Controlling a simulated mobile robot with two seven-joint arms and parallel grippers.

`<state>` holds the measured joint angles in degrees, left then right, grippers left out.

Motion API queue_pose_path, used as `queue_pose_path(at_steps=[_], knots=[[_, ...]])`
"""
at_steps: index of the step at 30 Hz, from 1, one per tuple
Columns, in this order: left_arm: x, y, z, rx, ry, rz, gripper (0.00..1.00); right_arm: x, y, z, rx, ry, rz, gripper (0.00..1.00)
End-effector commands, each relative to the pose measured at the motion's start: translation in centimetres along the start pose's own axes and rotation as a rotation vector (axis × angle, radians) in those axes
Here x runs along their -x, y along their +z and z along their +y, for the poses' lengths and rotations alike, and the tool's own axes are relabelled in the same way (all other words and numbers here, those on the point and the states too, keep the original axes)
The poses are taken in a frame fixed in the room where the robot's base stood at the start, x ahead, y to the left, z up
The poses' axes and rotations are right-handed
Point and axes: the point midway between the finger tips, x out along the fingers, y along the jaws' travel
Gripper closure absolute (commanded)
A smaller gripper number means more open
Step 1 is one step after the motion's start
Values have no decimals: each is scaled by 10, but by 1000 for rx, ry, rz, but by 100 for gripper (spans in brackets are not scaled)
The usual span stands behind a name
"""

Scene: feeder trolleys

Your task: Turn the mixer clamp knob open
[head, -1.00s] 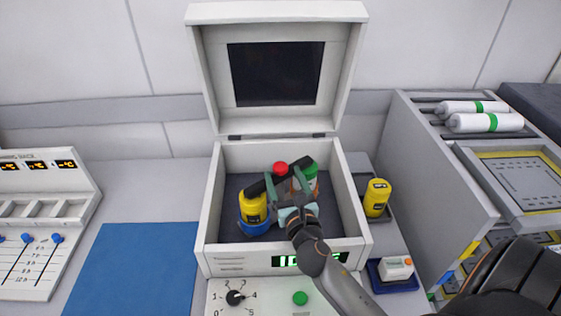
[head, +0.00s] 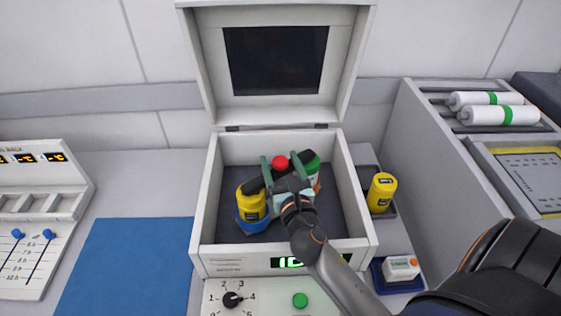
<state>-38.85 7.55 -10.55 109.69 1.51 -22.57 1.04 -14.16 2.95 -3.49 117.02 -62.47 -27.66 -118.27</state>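The mixer (head: 207,215) is a white box with its lid (head: 190,60) raised. Inside, a black clamp bar (head: 256,185) lies slantwise over a yellow jar (head: 250,205) in a blue cup (head: 252,227) and a green-topped jar (head: 313,167). The red clamp knob (head: 280,162) sits on the middle of the bar. My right gripper (head: 281,162) reaches in from the front. Its two greenish fingers stand apart, one on each side of the knob in the picture, with gaps showing. Its palm hides part of the bar and the green-topped jar. My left gripper is out of view.
The mixer's front has a black dial (head: 232,300) and a green button (head: 300,300). Right of it are a yellow jar (head: 382,192) in a dark tray and a white-and-orange item (head: 402,268) on a blue tray. A blue mat (head: 130,262) lies clear at left.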

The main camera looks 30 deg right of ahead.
Motion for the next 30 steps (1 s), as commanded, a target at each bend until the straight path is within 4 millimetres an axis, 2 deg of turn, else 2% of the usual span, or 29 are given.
queue_pose_path(at_steps=[2, 19, 30], knots=[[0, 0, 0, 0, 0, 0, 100, 0, 0, 0, 0, 0, 0, 36], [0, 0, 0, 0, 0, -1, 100, 0, 0, 0, 0, 0, 0, 100], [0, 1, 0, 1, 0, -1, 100, 0, 0, 0, 0, 0, -1, 100]])
